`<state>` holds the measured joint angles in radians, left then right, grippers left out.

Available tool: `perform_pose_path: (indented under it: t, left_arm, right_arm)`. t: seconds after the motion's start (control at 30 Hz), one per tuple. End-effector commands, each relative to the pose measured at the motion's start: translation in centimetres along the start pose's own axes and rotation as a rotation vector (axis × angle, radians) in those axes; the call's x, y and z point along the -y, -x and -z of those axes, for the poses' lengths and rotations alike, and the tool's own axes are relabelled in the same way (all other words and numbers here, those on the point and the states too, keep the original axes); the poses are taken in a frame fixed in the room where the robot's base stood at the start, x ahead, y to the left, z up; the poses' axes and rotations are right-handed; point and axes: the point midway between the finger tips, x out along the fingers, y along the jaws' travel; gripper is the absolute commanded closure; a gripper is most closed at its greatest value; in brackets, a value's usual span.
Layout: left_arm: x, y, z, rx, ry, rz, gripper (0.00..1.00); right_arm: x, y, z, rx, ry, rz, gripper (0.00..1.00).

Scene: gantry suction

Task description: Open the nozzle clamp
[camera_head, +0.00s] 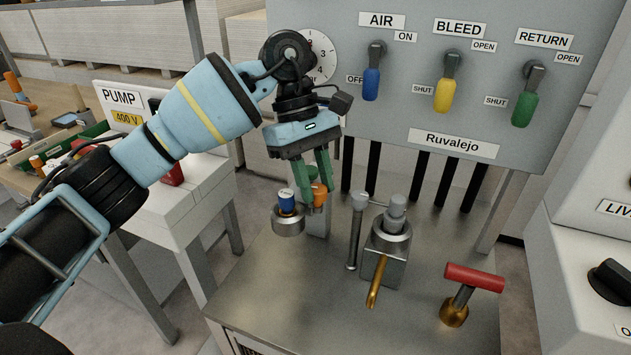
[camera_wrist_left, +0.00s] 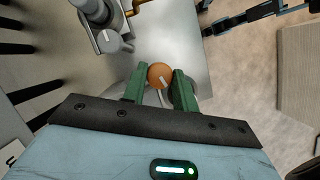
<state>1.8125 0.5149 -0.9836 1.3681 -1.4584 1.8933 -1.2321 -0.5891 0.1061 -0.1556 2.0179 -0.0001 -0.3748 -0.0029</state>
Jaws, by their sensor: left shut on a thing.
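My left gripper (camera_head: 315,188) comes down from the upper left over the metal bench. Its green fingers are shut on an orange knob (camera_head: 320,195), which sits beside a blue-topped metal fitting (camera_head: 287,204). In the left wrist view the round top of the orange knob (camera_wrist_left: 160,75) shows between the fingertips of the left gripper (camera_wrist_left: 160,82), with a pale mark on it. The fingers hide part of the knob and what lies below it. No part is labelled as the nozzle clamp, and I cannot tell its position. My right gripper is not in view.
A metal post (camera_head: 357,230) and a block with a brass spout (camera_head: 375,280) stand right of the gripper. A red T-handle (camera_head: 474,277) is farther right. The valve panel (camera_head: 450,105) rises behind. The bench front (camera_head: 300,300) is clear.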

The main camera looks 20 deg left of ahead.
Motion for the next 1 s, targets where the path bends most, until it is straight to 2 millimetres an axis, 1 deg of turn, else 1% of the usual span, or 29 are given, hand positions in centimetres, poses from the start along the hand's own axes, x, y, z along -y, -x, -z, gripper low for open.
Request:
perform_pose_path:
  t: [0.3,0.77,0.8,0.97,1.0]
  left_arm:
    - [-0.07,-0.09,0.02,-0.001,-0.092,0.040,0.94]
    - [-0.06,-0.09,0.01,-0.001,-0.105,0.045,0.94]
    - [-0.05,-0.09,0.02,-0.001,-0.105,0.045,0.70]
    - [-0.06,-0.07,0.01,-0.001,-0.104,0.045,0.49]
    - [-0.06,-0.07,0.01,-0.001,-0.104,0.045,0.49]
  right_arm:
    - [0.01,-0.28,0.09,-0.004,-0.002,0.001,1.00]
    - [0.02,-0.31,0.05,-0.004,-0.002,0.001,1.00]
    - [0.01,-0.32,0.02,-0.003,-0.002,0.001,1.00]
    - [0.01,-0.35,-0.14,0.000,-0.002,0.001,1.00]
    - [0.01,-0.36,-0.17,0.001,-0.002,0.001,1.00]
